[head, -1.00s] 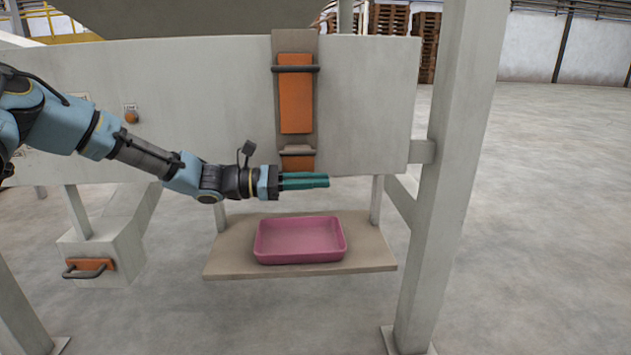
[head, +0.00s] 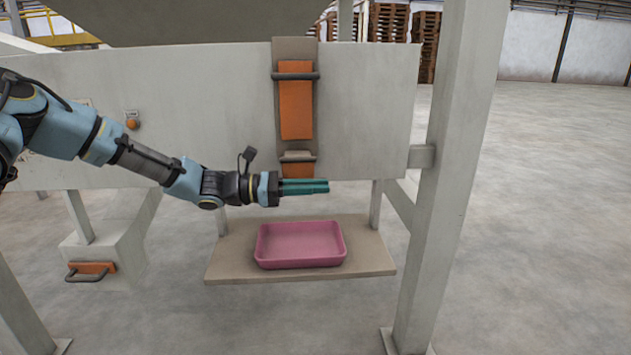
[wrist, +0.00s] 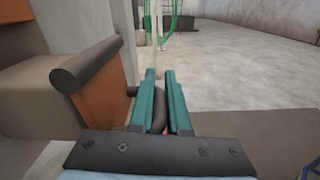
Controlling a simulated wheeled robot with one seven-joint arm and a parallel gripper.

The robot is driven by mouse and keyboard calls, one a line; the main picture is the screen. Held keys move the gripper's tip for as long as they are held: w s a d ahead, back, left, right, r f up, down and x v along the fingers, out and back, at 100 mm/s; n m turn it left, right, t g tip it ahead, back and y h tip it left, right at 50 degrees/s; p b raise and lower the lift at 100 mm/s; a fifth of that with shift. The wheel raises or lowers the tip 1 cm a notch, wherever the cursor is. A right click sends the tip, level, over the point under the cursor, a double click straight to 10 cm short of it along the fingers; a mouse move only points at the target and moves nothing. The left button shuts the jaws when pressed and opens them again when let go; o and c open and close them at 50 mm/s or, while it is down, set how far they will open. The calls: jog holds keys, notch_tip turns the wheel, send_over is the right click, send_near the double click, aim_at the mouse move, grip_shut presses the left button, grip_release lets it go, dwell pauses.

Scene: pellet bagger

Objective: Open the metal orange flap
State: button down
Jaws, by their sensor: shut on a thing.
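The lower orange flap (head: 298,171) sits at the bottom of a brown-grey vertical chute on the white machine panel. In the head view it is partly hidden behind my gripper (head: 328,187). In the wrist view, the orange flap (wrist: 105,88) stands close on the left, with a thick dark bar along its upper edge. A dark rounded handle (wrist: 158,112) lies between my gripper's teal fingers (wrist: 160,73), and they are shut on it. I cannot tell how far the flap is tilted.
A taller orange plate (head: 296,110) with a dark bar is above on the chute. A pink tray (head: 300,266) sits on a shelf (head: 225,274) below. A grey post (head: 440,200) stands to the right. Another orange handled plate (head: 88,268) is low left.

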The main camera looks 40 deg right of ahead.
notch_tip(320, 180, up, 7)
jog(key=s+a+n+p, duration=0.1)
jog(key=n+p, duration=1.2)
jog(key=p, duration=0.6)
jog(key=shift+n+p, duration=0.35)
jog(key=shift+n, duration=0.05)
jog(key=shift+r, duration=0.1)
jog(key=c, duration=1.2)
grip_release()
jog(key=shift+o, duration=0.2)
